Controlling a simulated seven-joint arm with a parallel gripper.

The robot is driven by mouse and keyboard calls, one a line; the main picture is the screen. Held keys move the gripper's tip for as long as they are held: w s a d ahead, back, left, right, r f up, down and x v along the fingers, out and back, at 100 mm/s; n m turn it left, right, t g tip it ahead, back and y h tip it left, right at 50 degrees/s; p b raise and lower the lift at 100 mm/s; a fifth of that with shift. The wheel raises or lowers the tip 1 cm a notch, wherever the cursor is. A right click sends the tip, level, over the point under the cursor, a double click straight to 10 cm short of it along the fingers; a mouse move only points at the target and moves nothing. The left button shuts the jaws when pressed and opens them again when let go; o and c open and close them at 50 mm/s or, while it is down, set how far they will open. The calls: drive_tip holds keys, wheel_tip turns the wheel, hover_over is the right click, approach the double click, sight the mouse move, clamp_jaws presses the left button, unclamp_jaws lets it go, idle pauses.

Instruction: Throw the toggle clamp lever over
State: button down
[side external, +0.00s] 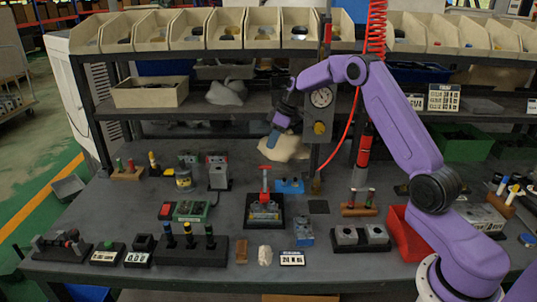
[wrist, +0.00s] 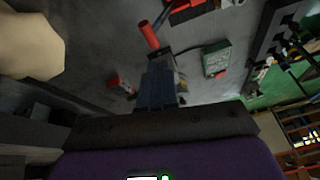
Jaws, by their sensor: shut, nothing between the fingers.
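The toggle clamp (side external: 263,214) sits on a black base plate in the middle of the table. Its red lever (side external: 265,183) stands upright with a crossbar on top. My gripper (side external: 272,141), with blue fingers, is above and slightly behind the lever in the side view, apart from it. The fingers are shut and empty. In the wrist view the shut fingers (wrist: 158,90) point at the table, and a red bar that looks like the lever handle (wrist: 149,35) lies beyond their tips. The clamp body is mostly cut off there.
A green box with a red button (side external: 190,211) stands left of the clamp, and a blue block (side external: 289,186) is close behind it at the right. A red hose (side external: 347,133) hangs behind. A red bin (side external: 405,235) is at the right.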

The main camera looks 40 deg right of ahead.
drive_tip(key=shift+d+r, duration=0.45)
drive_tip(key=shift+r, duration=0.35)
drive_tip(key=shift+d+r, duration=0.4)
drive_tip(key=shift+r, duration=0.35)
drive_tip(key=shift+d+r, duration=0.45)
drive_tip(key=shift+r, duration=0.35)
drive_tip(key=shift+s, duration=0.1)
drive_tip(key=s+a+r+n+g, duration=0.1)
drive_tip(key=s+a+r, duration=0.1)
drive_tip(key=s+a, duration=0.8)
drive_tip(key=s+a+r+n+g, duration=0.2)
drive_tip(key=s+a, duration=0.5)
drive_tip(key=a, duration=0.5)
drive_tip(key=s+a+n+h, duration=0.15)
drive_tip(key=s+a, duration=0.25)
drive_tip(key=s, duration=1)
drive_tip(key=s+d+f, duration=0.1)
drive_tip(key=s+d, duration=0.1)
drive_tip(key=s, duration=0.6)
drive_tip(key=s+d+f+n+h, duration=0.1)
drive_tip(key=s+d, duration=0.2)
drive_tip(key=s, duration=0.4)
drive_tip(key=shift+s+d+f, duration=0.25)
drive_tip(key=shift+s+f, duration=0.1)
drive_tip(key=shift+s, duration=0.05)
